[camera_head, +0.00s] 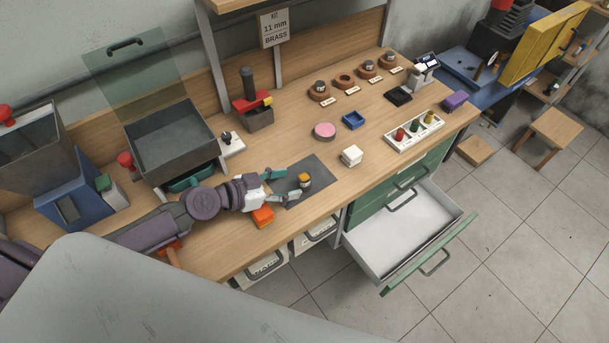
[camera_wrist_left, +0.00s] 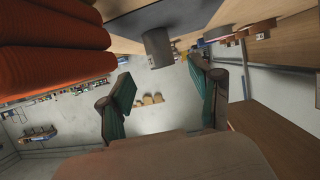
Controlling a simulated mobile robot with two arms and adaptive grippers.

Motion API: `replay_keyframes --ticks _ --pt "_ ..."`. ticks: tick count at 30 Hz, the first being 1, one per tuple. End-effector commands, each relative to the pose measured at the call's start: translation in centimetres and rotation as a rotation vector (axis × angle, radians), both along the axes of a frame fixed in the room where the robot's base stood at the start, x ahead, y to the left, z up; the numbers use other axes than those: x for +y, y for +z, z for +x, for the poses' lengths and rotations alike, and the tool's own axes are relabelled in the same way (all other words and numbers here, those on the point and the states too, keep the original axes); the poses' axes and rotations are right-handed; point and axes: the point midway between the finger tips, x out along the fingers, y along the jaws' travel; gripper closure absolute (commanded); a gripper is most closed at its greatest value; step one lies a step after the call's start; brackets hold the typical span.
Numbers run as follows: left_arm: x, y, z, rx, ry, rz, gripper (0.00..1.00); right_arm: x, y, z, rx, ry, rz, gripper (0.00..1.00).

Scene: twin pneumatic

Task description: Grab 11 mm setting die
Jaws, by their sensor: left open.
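A small dark cylindrical piece with a yellow-orange top (camera_head: 305,180) stands on the dark mat (camera_head: 318,168); its size marking cannot be read. My left gripper (camera_head: 284,184) is open beside it, with the two fingers pointing at it and nothing between them. In the left wrist view a grey cylinder (camera_wrist_left: 158,47) is beyond the open fingers of the left gripper (camera_wrist_left: 160,88). Round wooden holders stand at the back right; several hold metal pieces (camera_head: 320,87), and one holder (camera_head: 344,81) looks empty. A sign (camera_head: 275,28) reads "KIT 11 mm BRASS". My right gripper is not visible.
An orange block (camera_head: 262,216) lies close to my left gripper. A drawer (camera_head: 405,236) hangs open at the front.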

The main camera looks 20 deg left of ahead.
Motion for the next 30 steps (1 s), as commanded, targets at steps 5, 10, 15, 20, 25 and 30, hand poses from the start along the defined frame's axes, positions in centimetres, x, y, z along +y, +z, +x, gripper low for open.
replay_keyframes --ticks 5,10,15,20,25,30 --pt "-0.8 -0.2 0.9 -0.001 -0.001 -0.002 0.36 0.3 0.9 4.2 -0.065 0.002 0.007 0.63" --pt "-2.2 -0.5 2.8 0.001 0.0 -0.004 0.36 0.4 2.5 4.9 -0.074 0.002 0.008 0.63" --pt "-3.4 -1.7 4.1 0.001 -0.001 -0.001 0.36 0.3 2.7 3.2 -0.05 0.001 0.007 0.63" --pt "-3.6 -2.0 4.3 0.002 -0.003 0.0 0.36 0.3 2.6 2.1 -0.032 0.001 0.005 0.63" --pt "-3.6 -2.0 4.3 0.001 -0.002 0.0 0.45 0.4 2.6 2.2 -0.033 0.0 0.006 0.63" --pt "-3.5 -2.0 4.3 0.001 -0.002 0.0 0.73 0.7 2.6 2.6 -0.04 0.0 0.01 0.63"
